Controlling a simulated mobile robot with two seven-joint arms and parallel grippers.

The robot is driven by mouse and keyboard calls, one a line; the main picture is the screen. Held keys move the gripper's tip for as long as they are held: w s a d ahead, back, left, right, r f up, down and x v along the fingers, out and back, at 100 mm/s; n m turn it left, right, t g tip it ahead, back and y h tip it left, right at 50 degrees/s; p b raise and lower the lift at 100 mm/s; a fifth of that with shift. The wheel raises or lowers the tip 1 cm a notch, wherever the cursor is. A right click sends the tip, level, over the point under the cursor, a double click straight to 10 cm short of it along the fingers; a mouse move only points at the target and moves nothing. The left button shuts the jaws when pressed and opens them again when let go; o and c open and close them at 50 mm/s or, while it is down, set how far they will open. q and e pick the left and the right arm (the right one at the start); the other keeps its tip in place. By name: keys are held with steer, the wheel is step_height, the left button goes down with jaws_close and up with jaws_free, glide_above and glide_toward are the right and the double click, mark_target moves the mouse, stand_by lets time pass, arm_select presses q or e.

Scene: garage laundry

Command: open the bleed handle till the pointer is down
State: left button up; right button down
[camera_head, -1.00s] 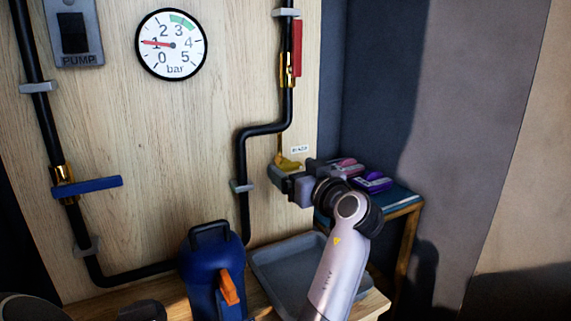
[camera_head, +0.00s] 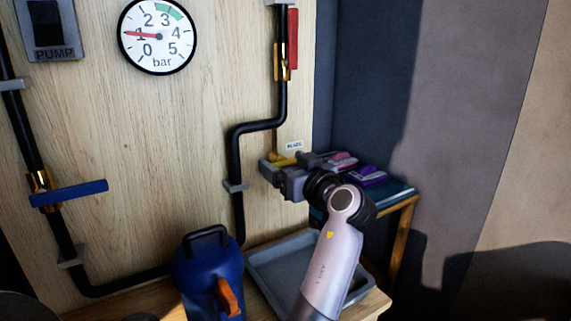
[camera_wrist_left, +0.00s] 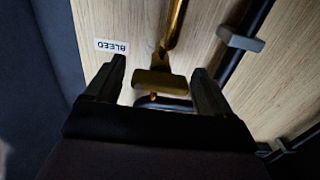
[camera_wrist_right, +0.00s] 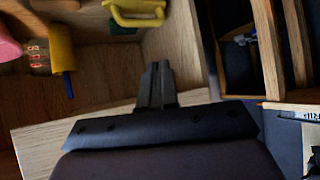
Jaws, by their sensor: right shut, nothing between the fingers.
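The yellow bleed handle (camera_head: 284,160) sits on the board beside the BLEED label (camera_head: 294,146). In the left wrist view the brass handle (camera_wrist_left: 160,84) lies between the fingers of my left gripper (camera_wrist_left: 158,88). The fingers are apart, with a gap on each side of the handle. In the head view my left gripper (camera_head: 276,174) is at the handle and hides part of it. The round bar gauge (camera_head: 158,36) has its red pointer pointing left, at about 1. My right gripper (camera_wrist_right: 158,75) is shut and empty, seen only in its own wrist view.
A grey tray (camera_head: 262,268) and a blue jug (camera_head: 207,272) stand below the board. A blue lever (camera_head: 70,193) and a red lever (camera_head: 292,40) sit on black pipes. A small shelf (camera_head: 398,210) holds coloured items. In the right wrist view a yellow-handled thing (camera_wrist_right: 137,12) lies near wooden compartments.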

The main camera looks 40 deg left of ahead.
arm_select(q)
steer(key=c, duration=0.9)
steer(key=shift+o, duration=0.2)
steer(key=shift+f+b, duration=0.15)
steer(key=shift+b, duration=0.55)
steer(key=shift+f+n+b, duration=0.15)
steer(key=shift+n+b, duration=0.55)
steer(key=shift+b, duration=0.35)
steer(key=n+b, duration=0.3)
steer(key=b, duration=0.3)
steer(key=shift+n+b, duration=0.7)
steer(key=shift+b, duration=0.1)
steer(key=shift+r+n+b, duration=0.3)
steer(key=shift+n+b, duration=0.3)
arm_select(e)
step_height(320, 180, down, 8)
steer(key=w+a, duration=0.1)
steer(key=a, duration=0.1)
steer(key=shift+w+a+r+n+t+y, duration=0.25)
steer(key=shift+w+a+n+t+y, duration=0.05)
steer(key=shift+a+t+y, duration=0.1)
steer(key=shift+r, duration=0.15)
